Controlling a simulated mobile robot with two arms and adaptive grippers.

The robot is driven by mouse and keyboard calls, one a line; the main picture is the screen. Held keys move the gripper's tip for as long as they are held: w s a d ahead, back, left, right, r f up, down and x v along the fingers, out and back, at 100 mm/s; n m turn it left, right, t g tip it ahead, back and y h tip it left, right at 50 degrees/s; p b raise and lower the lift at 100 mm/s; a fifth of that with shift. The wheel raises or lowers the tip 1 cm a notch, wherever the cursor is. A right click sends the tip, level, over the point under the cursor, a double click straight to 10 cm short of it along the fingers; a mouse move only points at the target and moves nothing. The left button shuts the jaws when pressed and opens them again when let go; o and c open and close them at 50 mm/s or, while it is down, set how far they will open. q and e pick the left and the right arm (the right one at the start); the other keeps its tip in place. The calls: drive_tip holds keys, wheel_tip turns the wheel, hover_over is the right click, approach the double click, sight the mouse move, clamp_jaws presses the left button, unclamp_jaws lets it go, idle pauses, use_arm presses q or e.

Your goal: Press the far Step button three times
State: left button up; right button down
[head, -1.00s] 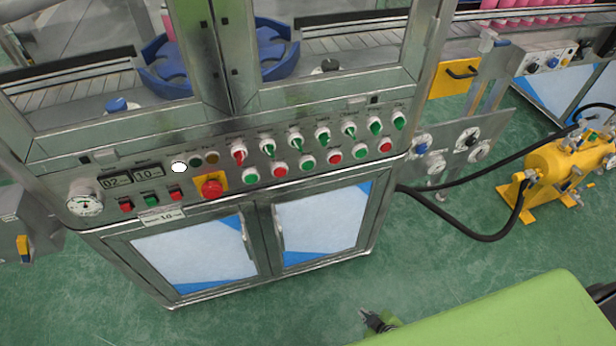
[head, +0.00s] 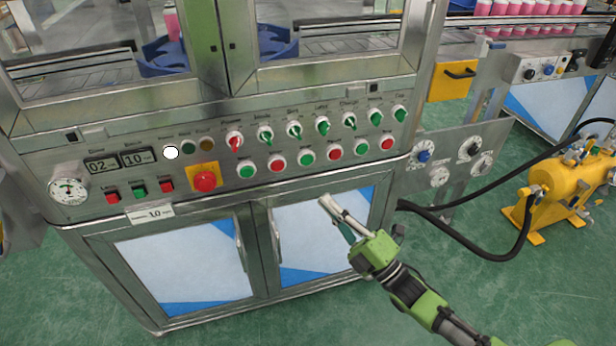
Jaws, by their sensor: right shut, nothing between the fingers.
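The machine's control panel (head: 225,150) carries a lower row of round green and red push buttons under a row of selector switches. The labels are too small to tell surely which button is Step. The row ends at the right with a green button (head: 361,147) and a red button (head: 387,144). My right gripper (head: 328,203) is shut and empty. Its fingertips point up and left, below the button row in the picture and in front of the right cabinet door, apart from the buttons. My left gripper is not in view.
A red emergency stop (head: 205,181) on a yellow plate sits at the left of the row. Selector switches with green or red handles, such as one red-handled switch (head: 234,140), stick out above. A yellow pump (head: 556,190) with black hoses stands on the right. The green floor in front is open.

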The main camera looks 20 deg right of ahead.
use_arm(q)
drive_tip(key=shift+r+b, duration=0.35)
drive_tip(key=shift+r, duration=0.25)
use_arm(e)
drive_tip(key=r+n+y, duration=0.1)
drive_tip(key=s+a+r+n, duration=0.1)
drive_tip(key=r, duration=0.1)
drive_tip(key=s+r+y, duration=0.1)
drive_tip(key=shift+s+a+r+n+y, duration=0.2)
drive_tip(key=shift+n+y, duration=0.1)
drive_tip(key=shift+n, duration=0.1)
drive_tip(key=b, duration=0.5)
approach(307, 160)
drive_tip(key=w+a+r, duration=0.2)
drive_tip(key=a+r, duration=0.2)
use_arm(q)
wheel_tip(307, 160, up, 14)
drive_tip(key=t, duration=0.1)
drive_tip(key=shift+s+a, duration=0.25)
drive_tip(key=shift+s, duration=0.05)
use_arm(e)
drive_tip(key=shift+w+a+r, duration=0.15)
drive_tip(key=shift+w, duration=0.2)
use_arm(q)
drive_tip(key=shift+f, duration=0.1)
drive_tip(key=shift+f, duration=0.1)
